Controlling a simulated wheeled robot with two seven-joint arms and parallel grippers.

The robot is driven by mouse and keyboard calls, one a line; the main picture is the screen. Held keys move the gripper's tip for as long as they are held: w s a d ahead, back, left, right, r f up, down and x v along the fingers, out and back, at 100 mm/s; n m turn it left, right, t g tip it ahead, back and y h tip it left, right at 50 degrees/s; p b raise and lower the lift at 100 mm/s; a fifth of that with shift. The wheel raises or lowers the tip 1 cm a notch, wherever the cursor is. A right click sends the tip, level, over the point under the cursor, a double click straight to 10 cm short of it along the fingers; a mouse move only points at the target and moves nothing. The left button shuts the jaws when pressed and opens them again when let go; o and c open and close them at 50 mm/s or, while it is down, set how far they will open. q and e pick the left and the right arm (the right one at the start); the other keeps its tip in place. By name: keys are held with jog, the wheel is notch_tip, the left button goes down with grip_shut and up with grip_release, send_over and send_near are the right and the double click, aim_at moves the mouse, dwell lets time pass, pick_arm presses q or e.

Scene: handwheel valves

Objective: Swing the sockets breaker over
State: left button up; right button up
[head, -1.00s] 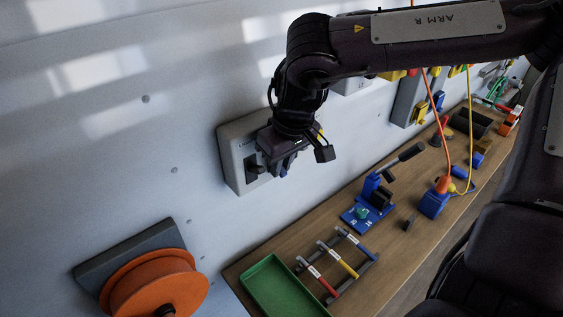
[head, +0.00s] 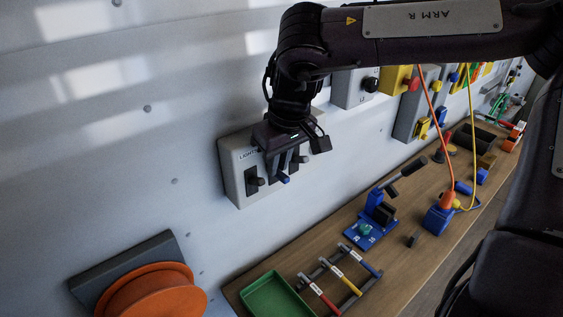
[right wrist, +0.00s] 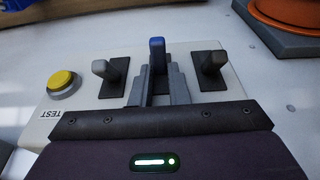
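The breaker panel is a pale grey wall box (head: 230,172) with a row of dark-backed toggles. In the head view the right gripper (head: 280,170) partly covers the panel; "LIGHTS" is readable, but no sockets label shows. My left gripper is out of view.
A yellow button (right wrist: 63,83) marked TEST is on the same box. An orange reel (head: 150,290) is at lower left. The wooden bench (head: 245,283) below holds a green tray (head: 272,299), a blue fixture (head: 368,228) and tools. Orange and yellow cables hang at right.

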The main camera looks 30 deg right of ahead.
jog(key=shift+w+r, duration=0.35)
jog(key=shift+r, duration=0.1)
jog(key=shift+o, duration=0.5)
jog(key=shift+w+r+p, duration=0.2)
jog(key=shift+r+p, duration=0.2)
jog(key=shift+r, duration=0.15)
jog(key=shift+o, duration=0.9)
jog(key=shift+w+p+v, duration=0.25)
jog(key=shift+p+v, duration=0.25)
jog(key=shift+v, duration=0.45)
jog(key=shift+w+p+v, duration=0.2)
jog(key=shift+p+v, duration=0.25)
jog(key=shift+v, duration=0.5)
jog(key=shift+w+p+v, duration=0.25)
jog(key=shift+p+v, duration=0.25)
jog(key=shift+v, duration=0.4)
jog(key=shift+s+r, duration=0.1)
jog(key=shift+r, duration=0.1)
jog(key=s+b+v, duration=0.1)
jog(key=b+v, duration=0.1)
jog(key=v, duration=0.4)
jog(key=shift+d+r+b, duration=0.2)
jog(key=shift+r+b, duration=0.05)
jog(key=shift+b, duration=0.1)
